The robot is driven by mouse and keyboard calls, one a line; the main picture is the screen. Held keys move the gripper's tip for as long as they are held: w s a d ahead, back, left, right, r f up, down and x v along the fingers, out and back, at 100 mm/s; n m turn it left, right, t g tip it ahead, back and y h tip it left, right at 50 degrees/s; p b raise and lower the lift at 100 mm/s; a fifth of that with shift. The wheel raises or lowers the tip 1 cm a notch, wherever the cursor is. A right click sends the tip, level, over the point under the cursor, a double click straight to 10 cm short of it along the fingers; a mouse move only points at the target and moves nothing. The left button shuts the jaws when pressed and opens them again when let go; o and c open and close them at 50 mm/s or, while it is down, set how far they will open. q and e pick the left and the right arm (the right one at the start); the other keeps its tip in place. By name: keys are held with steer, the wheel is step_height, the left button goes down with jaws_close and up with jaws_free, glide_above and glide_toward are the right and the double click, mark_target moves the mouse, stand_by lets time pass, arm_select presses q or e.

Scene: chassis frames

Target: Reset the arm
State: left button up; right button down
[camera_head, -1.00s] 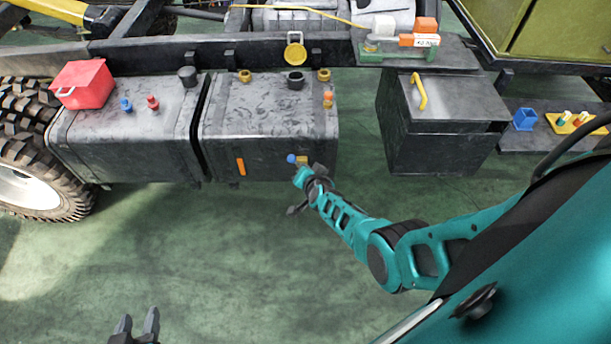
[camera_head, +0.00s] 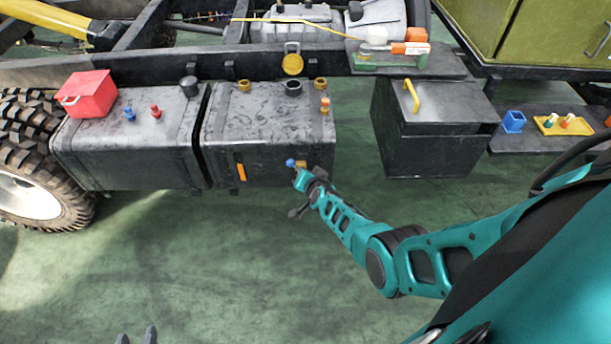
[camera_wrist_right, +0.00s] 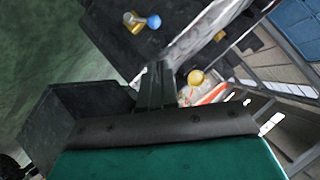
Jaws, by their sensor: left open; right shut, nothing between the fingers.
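My right arm reaches in from the right in the head view, its far end close to the front of the right dark tank (camera_head: 265,115). A brass fitting with a blue knob (camera_head: 290,162) shows just beyond that end; whether they touch cannot be told. In the wrist view my right gripper (camera_wrist_right: 157,68) has its dark fingers together with nothing between them. The blue knob (camera_wrist_right: 153,21) shows above them, apart in the picture. My left gripper (camera_head: 137,335) barely shows at the bottom edge of the head view, its two fingertips apart and empty, over green floor.
A red box (camera_head: 88,95) and blue and red fittings sit on the left tank (camera_head: 130,165). A dark box with a yellow handle (camera_head: 411,95) stands to the right. A blue cup (camera_head: 514,122) and a yellow tray (camera_head: 545,130) lie farther right. The floor in front is clear.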

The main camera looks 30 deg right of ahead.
stand_by(0.3)
steer(key=s+a+r+n+y, duration=0.1)
steer(key=s+a+r+n, duration=0.2)
steer(key=s, duration=0.5)
steer(key=s+a+r+n+y, duration=0.2)
steer(key=s+a+r+n, duration=0.2)
steer(key=s+a+n, duration=0.2)
steer(key=s+a+r+n+y, duration=0.2)
steer(key=s+a+r+n, duration=0.1)
steer(key=s, duration=0.6)
steer(key=shift+s+a+r+n, duration=0.3)
steer(key=shift+a+n, duration=0.4)
steer(key=shift+n, duration=0.1)
